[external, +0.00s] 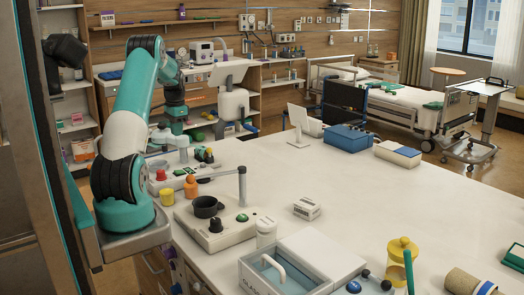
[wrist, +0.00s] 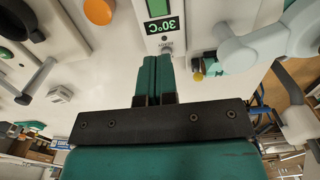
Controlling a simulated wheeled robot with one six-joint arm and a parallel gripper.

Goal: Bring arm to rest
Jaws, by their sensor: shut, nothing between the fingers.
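My gripper (wrist: 158,78) shows in the wrist view with its two teal fingers pressed together and nothing between them. The fingertips point at a white device with a green 30°C display (wrist: 160,9); I cannot tell whether they touch it. In the external view my teal and white arm (external: 126,140) rises from the left, bends at the top and reaches down over the far left part of the worktop. The gripper's fingers are hard to make out there.
A blue box (external: 350,138) stands at the back. The worktop's middle right is clear.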

